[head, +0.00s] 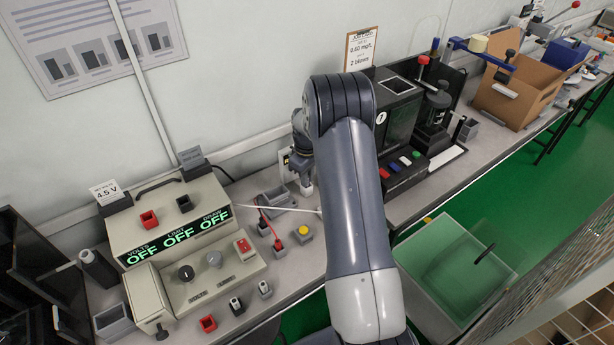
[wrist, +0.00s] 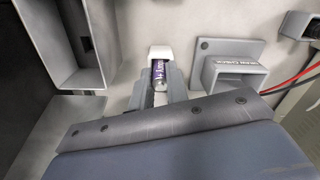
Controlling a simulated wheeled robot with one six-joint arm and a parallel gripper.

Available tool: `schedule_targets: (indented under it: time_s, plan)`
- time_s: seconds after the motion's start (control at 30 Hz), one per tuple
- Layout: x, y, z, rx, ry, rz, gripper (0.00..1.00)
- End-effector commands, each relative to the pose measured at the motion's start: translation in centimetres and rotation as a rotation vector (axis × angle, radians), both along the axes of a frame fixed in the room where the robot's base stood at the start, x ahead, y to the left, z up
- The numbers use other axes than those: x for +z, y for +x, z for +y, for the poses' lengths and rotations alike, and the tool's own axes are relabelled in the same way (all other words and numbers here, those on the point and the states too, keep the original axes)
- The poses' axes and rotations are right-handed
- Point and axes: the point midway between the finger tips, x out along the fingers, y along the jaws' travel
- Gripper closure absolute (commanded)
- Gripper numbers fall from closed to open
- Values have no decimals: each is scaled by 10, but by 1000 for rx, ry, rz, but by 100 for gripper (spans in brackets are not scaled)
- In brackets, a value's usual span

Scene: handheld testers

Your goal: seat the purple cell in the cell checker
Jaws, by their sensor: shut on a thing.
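The purple cell (wrist: 160,74) shows in the wrist view with pale lettering on its side. My gripper (wrist: 158,86) is shut on it, with a grey finger on each side. A small white block (wrist: 160,52) is at the cell's far end; I cannot tell whether they touch or whether it is part of the cell checker. In the head view my gripper (head: 304,178) is low over the bench near the wall, partly behind my arm. The cell is too small to make out there. I cannot surely pick out the cell checker in either view.
A grey open box (wrist: 235,76) stands right of my gripper in the wrist view, and a grey-rimmed opening (wrist: 86,45) lies to the left. In the head view a power supply (head: 180,232) stands left and a black station (head: 402,120) right. Red leads (head: 268,222) lie between.

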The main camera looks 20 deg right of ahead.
Motion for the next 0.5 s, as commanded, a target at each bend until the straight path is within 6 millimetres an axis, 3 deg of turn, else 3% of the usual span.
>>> schedule_targets:
  time_s: [0.13,0.17,0.4,0.5]
  plan:
    - [-4,0,0,0,0,0,100]
    - [-4,0,0,0,0,0,84]
    - [-3,0,0,0,0,0,64]
    - [-3,0,0,0,0,0,63]
